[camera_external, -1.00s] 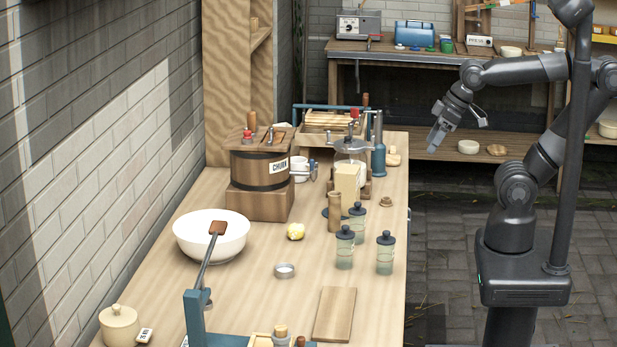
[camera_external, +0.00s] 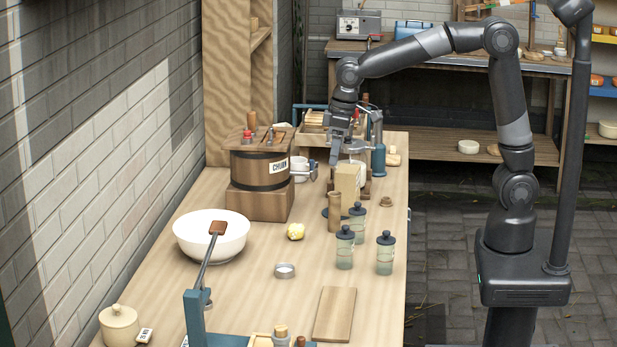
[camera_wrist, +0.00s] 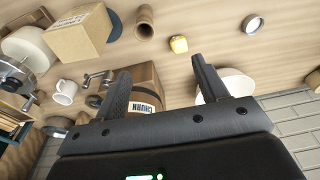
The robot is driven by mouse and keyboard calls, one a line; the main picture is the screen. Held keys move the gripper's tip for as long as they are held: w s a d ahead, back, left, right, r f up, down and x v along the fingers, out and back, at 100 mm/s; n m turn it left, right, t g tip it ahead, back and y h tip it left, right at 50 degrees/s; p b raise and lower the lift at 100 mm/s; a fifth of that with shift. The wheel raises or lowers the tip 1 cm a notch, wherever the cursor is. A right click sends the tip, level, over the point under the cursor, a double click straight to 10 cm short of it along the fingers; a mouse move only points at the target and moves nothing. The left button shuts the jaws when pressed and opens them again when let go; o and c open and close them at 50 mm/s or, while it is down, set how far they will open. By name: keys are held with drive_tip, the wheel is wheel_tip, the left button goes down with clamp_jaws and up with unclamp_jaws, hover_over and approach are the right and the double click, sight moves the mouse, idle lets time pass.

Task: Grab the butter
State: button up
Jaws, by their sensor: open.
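The butter (camera_external: 296,231) is a small yellow lump on the wooden bench, right of the white bowl and in front of the churn. In the wrist view the butter (camera_wrist: 179,44) lies beyond my fingertips, between their directions, and is clear of them. My gripper (camera_external: 337,158) is above the bench, behind the butter and to its right, near the tall tan block. In the wrist view the two fingers of my gripper (camera_wrist: 160,72) are apart with nothing held between them.
The wooden churn (camera_external: 262,165) stands behind the butter. The white bowl (camera_external: 212,246) with a paddle across it is at left. A tan cylinder (camera_external: 334,212), the tan block (camera_external: 347,180) and glass jars (camera_external: 385,255) stand at right. A small metal ring (camera_external: 285,271) lies in front.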

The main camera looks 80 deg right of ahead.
drive_tip(key=g, duration=0.2)
hover_over(294, 225)
drive_tip(key=a, duration=0.1)
wheel_tip(294, 225, down, 10)
wheel_tip(294, 225, down, 5)
drive_tip(key=shift+s+f, duration=0.1)
drive_tip(key=shift+f, duration=0.1)
drive_tip(key=shift+d+f, duration=0.2)
drive_tip(key=shift+f, duration=1.15)
drive_tip(key=shift+d+f, duration=0.15)
drive_tip(key=shift+f, duration=1.15)
drive_tip(key=shift+c, duration=0.4)
drive_tip(key=c, duration=1)
